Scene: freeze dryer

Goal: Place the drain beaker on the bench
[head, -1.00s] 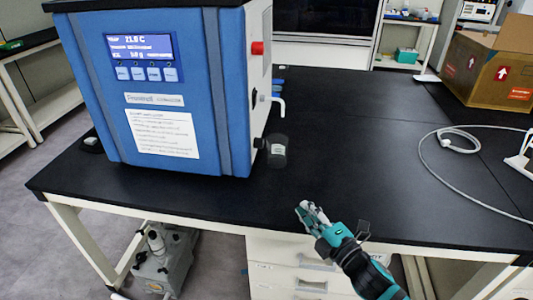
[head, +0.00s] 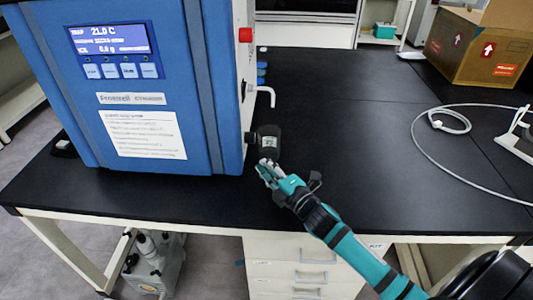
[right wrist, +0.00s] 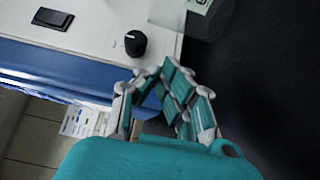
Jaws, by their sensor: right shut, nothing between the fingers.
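The drain beaker (head: 268,145) is a small dark grey cup with a pale label. It stands upright on the black bench (head: 350,165), beside the right side of the blue freeze dryer (head: 130,125). In the right wrist view the beaker (right wrist: 212,22) is cut off at the top edge. My right gripper (head: 264,170) is just in front of the beaker, on its near side. Its fingers (right wrist: 166,90) are together and empty. Whether a fingertip touches the beaker cannot be told. My left gripper is not in view.
A white drain spout (head: 267,94) and a black knob (right wrist: 135,43) stick out from the dryer's side, close to the beaker. A white cable (head: 440,122) and a cardboard box (head: 475,48) lie to the right. The bench middle is clear.

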